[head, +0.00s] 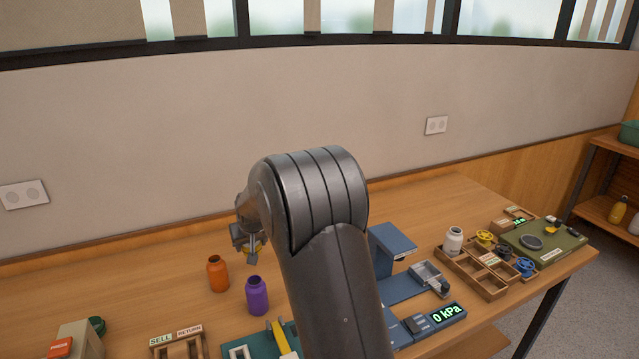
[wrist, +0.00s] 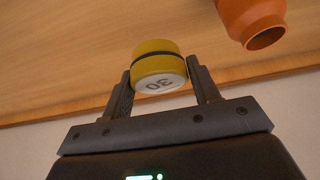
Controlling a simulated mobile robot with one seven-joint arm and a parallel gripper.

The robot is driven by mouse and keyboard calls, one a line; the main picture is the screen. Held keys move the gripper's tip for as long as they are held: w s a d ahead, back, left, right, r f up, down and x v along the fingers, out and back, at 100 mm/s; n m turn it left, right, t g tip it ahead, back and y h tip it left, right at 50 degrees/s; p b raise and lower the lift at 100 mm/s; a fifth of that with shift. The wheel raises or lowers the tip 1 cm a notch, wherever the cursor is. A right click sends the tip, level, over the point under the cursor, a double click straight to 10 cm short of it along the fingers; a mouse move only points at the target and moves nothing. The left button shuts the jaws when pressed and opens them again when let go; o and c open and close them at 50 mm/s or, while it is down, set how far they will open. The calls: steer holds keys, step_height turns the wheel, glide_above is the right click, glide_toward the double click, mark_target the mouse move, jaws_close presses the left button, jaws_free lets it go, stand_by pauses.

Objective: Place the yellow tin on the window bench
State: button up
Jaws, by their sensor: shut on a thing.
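The yellow tin (wrist: 155,52) has a dark band and a pale end marked "30". My gripper (wrist: 162,78) is shut on it, with one finger on each side. In the head view my gripper (head: 248,238) is at the back of the wooden window bench (head: 140,290), near the wall, with a sliver of the tin (head: 257,248) showing below it. I cannot tell whether the tin touches the bench top. My arm hides part of the bench.
An orange bottle (head: 218,274) and a purple bottle (head: 257,296) stand close in front of my gripper. A blue press-like device (head: 392,250), a pressure display (head: 448,314) and a wooden tray (head: 488,284) are to the right. Bench left of the orange bottle is clear.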

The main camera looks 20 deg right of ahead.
step_height(320, 180, up, 6)
steer(key=shift+r, duration=0.2)
steer(key=s+d+m+g+h, duration=0.15)
steer(key=d+m, duration=0.35)
steer(key=d, duration=1.5)
steer(key=d+m+h, duration=0.3)
steer(key=d+m, duration=0.1)
steer(key=d, duration=1.7)
steer(key=s+d+m+g, duration=0.15)
steer(key=s+d, duration=0.25)
steer(key=d, duration=0.4)
steer(key=s+d+m, duration=0.2)
steer(key=s+d, duration=0.2)
steer(key=d, duration=0.3)
steer(key=shift+h, duration=0.45)
steer(key=f, duration=1.5)
steer(key=shift+d, duration=0.25)
